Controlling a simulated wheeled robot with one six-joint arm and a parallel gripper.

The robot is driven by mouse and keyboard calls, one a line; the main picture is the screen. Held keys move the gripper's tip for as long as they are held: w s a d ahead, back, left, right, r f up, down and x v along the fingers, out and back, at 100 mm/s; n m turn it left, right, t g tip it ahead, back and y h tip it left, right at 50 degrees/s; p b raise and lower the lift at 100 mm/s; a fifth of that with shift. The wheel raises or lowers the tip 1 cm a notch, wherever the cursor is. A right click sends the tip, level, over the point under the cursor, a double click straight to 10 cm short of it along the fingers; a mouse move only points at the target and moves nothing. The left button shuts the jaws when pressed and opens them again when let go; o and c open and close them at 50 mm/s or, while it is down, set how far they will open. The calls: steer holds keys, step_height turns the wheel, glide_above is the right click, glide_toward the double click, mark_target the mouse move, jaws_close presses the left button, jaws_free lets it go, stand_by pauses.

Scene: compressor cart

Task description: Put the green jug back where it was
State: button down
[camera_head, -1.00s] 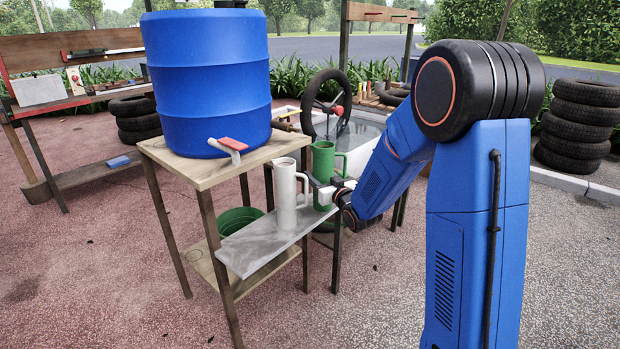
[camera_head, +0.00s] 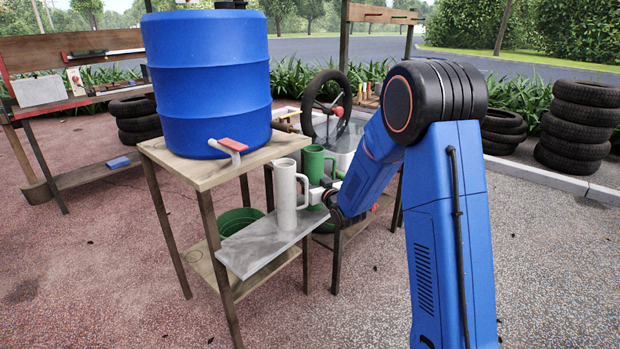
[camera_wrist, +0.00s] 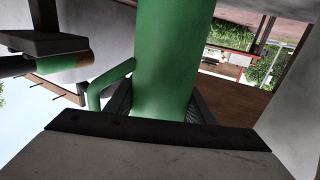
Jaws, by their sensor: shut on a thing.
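The green jug (camera_head: 314,166) is upright behind the white jug in the head view, its handle to the right. In the wrist view the green jug (camera_wrist: 170,60) fills the middle, between the dark fingers. My gripper (camera_head: 318,194) is shut on its lower body. The white jug (camera_head: 286,186) stands on the grey shelf board (camera_head: 262,246), and it hides part of the green jug's left side. I cannot tell whether the green jug's base touches a surface.
A blue barrel (camera_head: 208,84) with a red-handled tap (camera_head: 232,146) stands on the wooden stand (camera_head: 196,172) to the left. A green bucket (camera_head: 238,218) sits below. Tyre stacks (camera_head: 576,126) stand far right; the ground in front is open.

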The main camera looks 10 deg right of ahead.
steer(key=c, duration=0.8)
jaws_free()
steer(key=shift+f, duration=0.1)
steer(key=shift+c, duration=0.2)
